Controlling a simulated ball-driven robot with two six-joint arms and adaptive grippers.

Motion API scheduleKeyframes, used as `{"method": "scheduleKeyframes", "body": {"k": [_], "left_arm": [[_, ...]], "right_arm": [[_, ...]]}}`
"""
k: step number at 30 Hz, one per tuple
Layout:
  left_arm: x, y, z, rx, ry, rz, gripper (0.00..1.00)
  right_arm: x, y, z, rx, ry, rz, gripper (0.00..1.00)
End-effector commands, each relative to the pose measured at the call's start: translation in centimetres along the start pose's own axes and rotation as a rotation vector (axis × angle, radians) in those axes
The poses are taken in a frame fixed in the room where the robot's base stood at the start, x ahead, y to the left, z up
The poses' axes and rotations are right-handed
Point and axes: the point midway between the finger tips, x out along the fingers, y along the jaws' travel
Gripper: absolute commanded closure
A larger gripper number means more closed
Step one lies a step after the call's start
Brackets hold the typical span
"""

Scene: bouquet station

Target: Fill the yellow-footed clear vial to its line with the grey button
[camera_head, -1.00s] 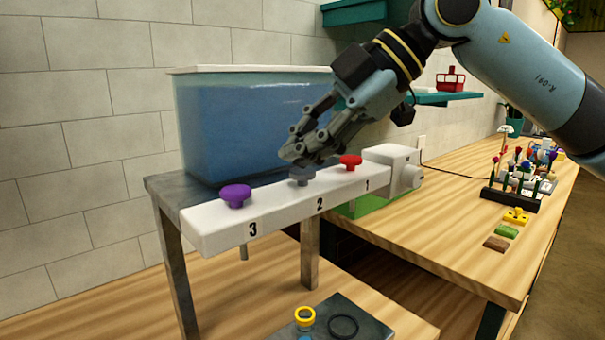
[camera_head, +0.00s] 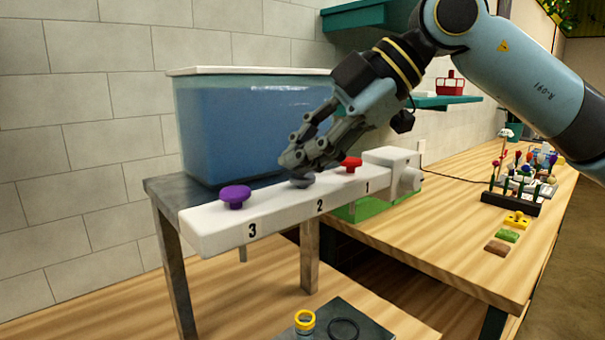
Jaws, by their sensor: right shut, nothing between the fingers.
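The grey button (camera_head: 302,181) sits in the middle of the white dispenser bar, near the number 2. My right gripper (camera_head: 292,163) is shut and empty, its fingertips down on the button, which sits low against the bar. A small clear vial with a yellow ring (camera_head: 305,318) stands on a dark plate at the bottom edge, partly cut off by the frame. Its fill line and water level cannot be made out. My left gripper is not in view.
A purple button (camera_head: 235,195) and a red button (camera_head: 350,163) flank the grey one on the white bar (camera_head: 215,235). A blue water tank (camera_head: 230,125) stands behind. A dark ring (camera_head: 343,328) lies beside the vial. Flowers and small blocks are on the right bench.

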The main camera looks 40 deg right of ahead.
Motion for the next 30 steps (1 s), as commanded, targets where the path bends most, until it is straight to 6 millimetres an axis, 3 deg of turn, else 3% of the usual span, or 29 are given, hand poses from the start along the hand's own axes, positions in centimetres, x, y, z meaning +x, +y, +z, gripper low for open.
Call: {"method": "scheduleKeyframes", "body": {"k": [17,30], "left_arm": [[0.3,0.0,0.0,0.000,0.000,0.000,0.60],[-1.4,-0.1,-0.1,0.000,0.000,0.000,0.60]], "right_arm": [[0.2,-0.2,0.2,0.001,-0.001,-0.001,1.00],[-1.2,0.9,-0.8,0.000,0.000,0.001,1.00]]}}
